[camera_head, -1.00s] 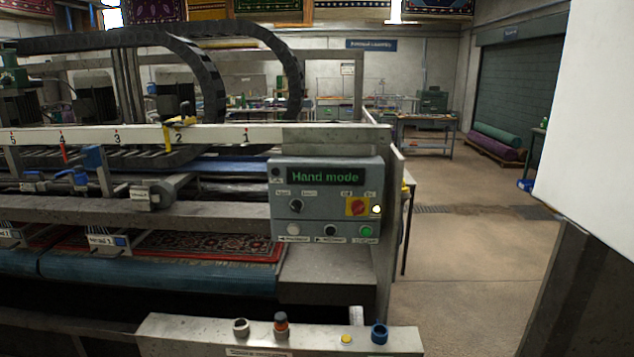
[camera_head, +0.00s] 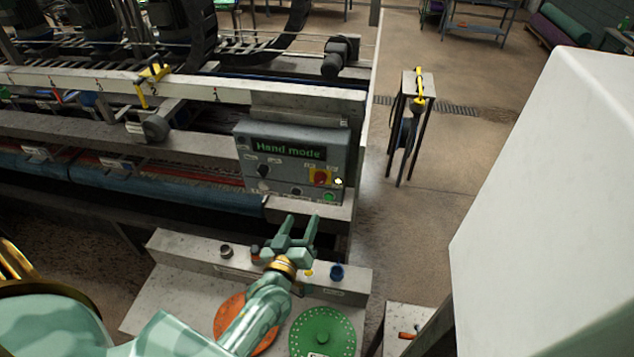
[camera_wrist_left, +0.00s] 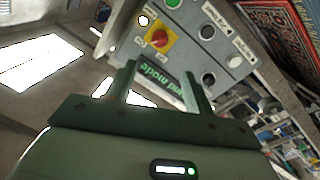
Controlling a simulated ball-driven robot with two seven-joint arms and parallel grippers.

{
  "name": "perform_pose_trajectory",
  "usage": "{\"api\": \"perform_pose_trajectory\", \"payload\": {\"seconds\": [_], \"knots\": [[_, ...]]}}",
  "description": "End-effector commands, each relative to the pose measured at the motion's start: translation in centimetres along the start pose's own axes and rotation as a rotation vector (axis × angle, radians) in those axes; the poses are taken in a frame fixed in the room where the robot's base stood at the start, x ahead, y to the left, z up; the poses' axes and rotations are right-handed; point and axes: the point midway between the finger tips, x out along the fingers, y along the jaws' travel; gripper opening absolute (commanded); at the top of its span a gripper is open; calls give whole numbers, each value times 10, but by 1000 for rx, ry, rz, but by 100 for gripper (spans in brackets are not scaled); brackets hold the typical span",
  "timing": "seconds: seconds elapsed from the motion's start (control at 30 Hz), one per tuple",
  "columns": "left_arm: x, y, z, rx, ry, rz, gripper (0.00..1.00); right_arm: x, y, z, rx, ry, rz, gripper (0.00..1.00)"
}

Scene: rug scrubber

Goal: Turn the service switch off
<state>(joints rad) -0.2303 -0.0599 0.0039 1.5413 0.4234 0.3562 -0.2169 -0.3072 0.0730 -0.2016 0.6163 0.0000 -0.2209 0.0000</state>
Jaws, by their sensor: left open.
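The service switch appears to be the red rotary knob on a yellow plate (camera_head: 320,177), on the right of the grey control panel (camera_head: 290,160) whose display reads "Hand mode". A small white lamp is lit beside it. In the left wrist view the red knob (camera_wrist_left: 159,40) shows clearly, with small labels beside it that I cannot read. My left gripper (camera_head: 302,217) is open and empty, in front of and below the panel, its fingers pointing toward it. In the wrist view the gripper (camera_wrist_left: 159,62) frames the knob just beyond its fingertips, apart from it. My right gripper is not in view.
Below my left gripper is a grey console ledge with a blue-ringed socket (camera_head: 337,272). An orange disc (camera_head: 231,318) and a green disc (camera_head: 323,333) lie lower. A black knob and a green button (camera_head: 329,197) share the panel. A large white surface (camera_head: 545,200) fills the right.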

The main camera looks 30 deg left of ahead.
Motion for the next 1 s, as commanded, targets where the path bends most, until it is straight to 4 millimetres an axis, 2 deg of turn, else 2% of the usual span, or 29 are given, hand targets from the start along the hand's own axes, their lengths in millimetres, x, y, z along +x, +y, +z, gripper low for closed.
{"api": "perform_pose_trajectory", "payload": {"seconds": [0.03, 0.3, 0.5, 0.7, 0.93, 0.97, 1.0], "knots": [[14, -1, 3, -1, 5, 2, 53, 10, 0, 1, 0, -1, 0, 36], [83, -1, 5, -2, 2, 2, 53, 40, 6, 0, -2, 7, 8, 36], [117, -1, 4, 0, 0, 1, 53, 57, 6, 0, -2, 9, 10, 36], [130, 0, 2, 1, -2, 1, 53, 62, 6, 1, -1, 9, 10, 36], [131, 0, 1, 1, -3, 1, 53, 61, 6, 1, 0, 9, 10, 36], [131, 0, 1, 1, -3, 1, 50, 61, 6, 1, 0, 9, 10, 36], [131, 0, 1, 1, -2, 1, 39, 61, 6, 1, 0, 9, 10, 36]]}}
